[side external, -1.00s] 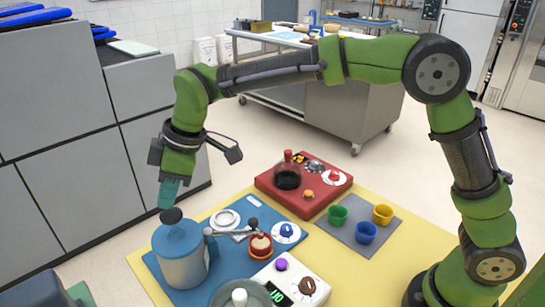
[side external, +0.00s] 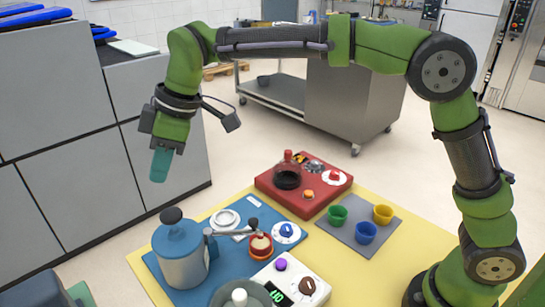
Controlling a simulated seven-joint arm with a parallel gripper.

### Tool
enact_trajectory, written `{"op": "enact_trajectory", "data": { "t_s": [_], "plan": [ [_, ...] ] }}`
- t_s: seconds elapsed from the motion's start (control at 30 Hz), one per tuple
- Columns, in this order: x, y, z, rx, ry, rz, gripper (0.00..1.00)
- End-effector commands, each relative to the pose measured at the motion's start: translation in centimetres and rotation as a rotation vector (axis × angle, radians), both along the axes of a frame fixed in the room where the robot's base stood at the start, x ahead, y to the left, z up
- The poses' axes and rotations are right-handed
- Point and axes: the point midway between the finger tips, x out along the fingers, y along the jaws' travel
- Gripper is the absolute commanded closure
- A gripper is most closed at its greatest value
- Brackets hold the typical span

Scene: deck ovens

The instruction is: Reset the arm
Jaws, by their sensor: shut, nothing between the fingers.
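My gripper (side external: 160,166) has teal fingers that are shut with nothing between them. It hangs in the air, pointing down, above and a little left of the blue canister (side external: 180,255) with its dark round knob (side external: 171,215). The gripper and the knob are clearly apart. My green arm arches from the lower right across the top of the view.
A blue mat (side external: 212,287) bears the canister and a lever device. A red console (side external: 287,196) and a grey mat (side external: 362,242) with green, blue and yellow cups stand to the right. A white scale (side external: 309,272) is in front. Grey cabinets (side external: 70,180) rise at left.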

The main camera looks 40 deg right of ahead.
Motion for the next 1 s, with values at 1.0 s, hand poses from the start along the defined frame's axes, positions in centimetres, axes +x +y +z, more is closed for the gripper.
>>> {"op": "enact_trajectory", "data": {
  "t_s": [1.0],
  "plan": [
    [-13.5, -19.5, -1.6, 0.225, 0.124, -1.002, 1.00]
  ]
}}
